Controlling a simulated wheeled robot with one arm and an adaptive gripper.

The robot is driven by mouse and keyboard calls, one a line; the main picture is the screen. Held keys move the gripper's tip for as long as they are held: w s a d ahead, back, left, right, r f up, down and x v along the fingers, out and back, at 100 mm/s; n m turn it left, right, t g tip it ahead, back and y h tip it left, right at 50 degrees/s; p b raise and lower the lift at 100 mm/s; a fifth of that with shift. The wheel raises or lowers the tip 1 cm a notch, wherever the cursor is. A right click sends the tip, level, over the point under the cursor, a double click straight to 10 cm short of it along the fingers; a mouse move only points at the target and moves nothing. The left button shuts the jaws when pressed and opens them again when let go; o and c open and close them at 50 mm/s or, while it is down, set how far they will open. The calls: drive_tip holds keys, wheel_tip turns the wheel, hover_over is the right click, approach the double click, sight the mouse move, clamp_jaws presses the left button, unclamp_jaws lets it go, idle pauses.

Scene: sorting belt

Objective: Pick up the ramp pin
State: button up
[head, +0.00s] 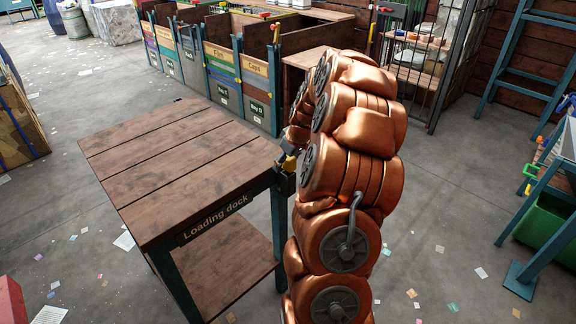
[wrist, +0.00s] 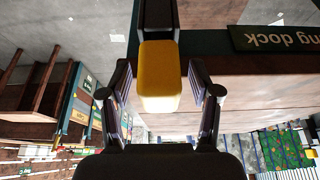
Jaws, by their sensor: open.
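The ramp pin looks to be the yellow block-shaped piece (wrist: 159,62) in the middle of the wrist view, at the end of a dark bar. It also shows as a small yellow spot (head: 290,163) by the right corner of the loading dock table (head: 165,165) in the head view. My gripper (wrist: 159,78) is open, with one finger on each side of the yellow piece. Gaps show between the fingers and its sides. In the head view my copper-coloured arm hides most of my gripper.
The wooden table top is bare, with a lower shelf (head: 225,270). Labelled sorting bays (head: 225,85) stand behind it. A blue frame with a green bin (head: 545,228) stands at right. Paper scraps litter the open floor.

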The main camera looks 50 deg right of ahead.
clamp_jaws()
idle(0.4)
wheel_tip(320, 180, up, 18)
drive_tip(key=b, duration=0.4)
idle(0.5)
wheel_tip(320, 180, up, 12)
drive_tip(key=p, duration=0.5)
idle(1.0)
